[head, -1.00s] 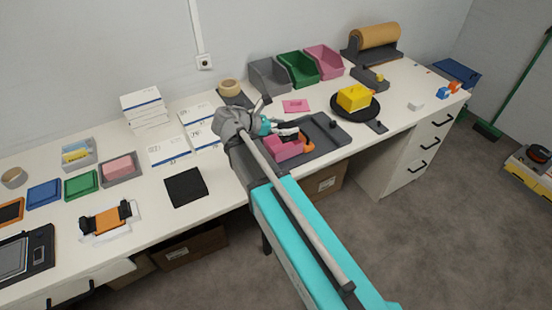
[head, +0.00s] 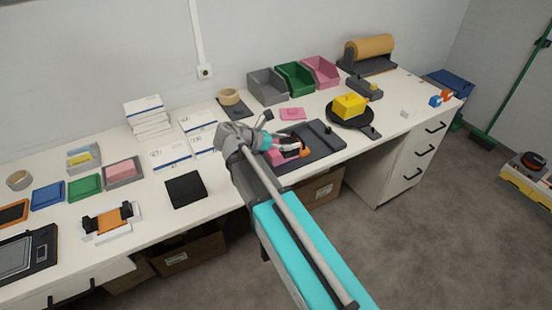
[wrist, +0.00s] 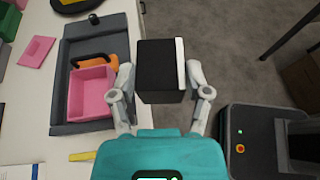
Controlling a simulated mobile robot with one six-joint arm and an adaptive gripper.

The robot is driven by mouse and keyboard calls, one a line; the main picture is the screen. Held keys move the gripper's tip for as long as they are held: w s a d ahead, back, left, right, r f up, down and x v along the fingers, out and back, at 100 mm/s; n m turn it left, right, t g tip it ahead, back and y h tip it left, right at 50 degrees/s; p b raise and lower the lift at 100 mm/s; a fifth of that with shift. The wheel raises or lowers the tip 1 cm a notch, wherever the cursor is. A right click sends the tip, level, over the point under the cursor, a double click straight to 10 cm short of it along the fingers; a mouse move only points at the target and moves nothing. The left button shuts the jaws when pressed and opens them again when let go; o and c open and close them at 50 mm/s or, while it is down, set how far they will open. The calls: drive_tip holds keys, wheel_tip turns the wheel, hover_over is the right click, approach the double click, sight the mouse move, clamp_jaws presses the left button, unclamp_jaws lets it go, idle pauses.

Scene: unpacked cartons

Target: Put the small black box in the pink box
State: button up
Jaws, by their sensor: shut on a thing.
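My gripper (wrist: 160,76) is shut on the small black box (wrist: 158,70), which has a white strip along its right edge in the wrist view. In the head view my gripper (head: 288,145) is over the worktable's front part, and the held box is hard to tell from the fingers. An open, empty-looking pink box (wrist: 82,97) stands in a dark grey tray, to the left of the held box in the wrist view. In the head view the pink box (head: 283,158) is partly hidden by my gripper.
The dark grey tray (head: 325,144) also holds an orange-handled thing (wrist: 98,63) beside the pink box. A pink bin (head: 320,72) stands at the back with green and grey bins. A yellow block (head: 349,105) sits on a black pan. A flat black square (head: 186,190) lies on the left.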

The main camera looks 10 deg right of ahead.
drive_tip(key=shift+a, duration=0.15)
drive_tip(key=shift+w+f, duration=0.1)
drive_tip(key=shift+w, duration=0.1)
drive_tip(key=w+d+f+t+b, duration=0.1)
drive_tip(key=w+d+f+b, duration=0.1)
drive_tip(key=w+d, duration=0.2)
drive_tip(key=w+d+f+n+t+b, duration=0.1)
drive_tip(key=w+d+f+b, duration=0.1)
drive_tip(key=w+d, duration=0.3)
drive_tip(key=d+b, duration=0.1)
drive_tip(key=d, duration=0.3)
drive_tip(key=shift+f+n, duration=0.3)
drive_tip(key=shift+f, duration=0.05)
drive_tip(key=shift+w, duration=0.1)
drive_tip(key=w+a+f+b, duration=0.2)
drive_tip(key=a+f+b, duration=0.1)
drive_tip(key=w+a+f+b, duration=0.3)
drive_tip(key=a, duration=0.1)
drive_tip(key=w+a+f+b, duration=0.2)
drive_tip(key=a+f+b, duration=0.1)
drive_tip(key=a, duration=0.1)
drive_tip(key=shift+w, duration=0.15)
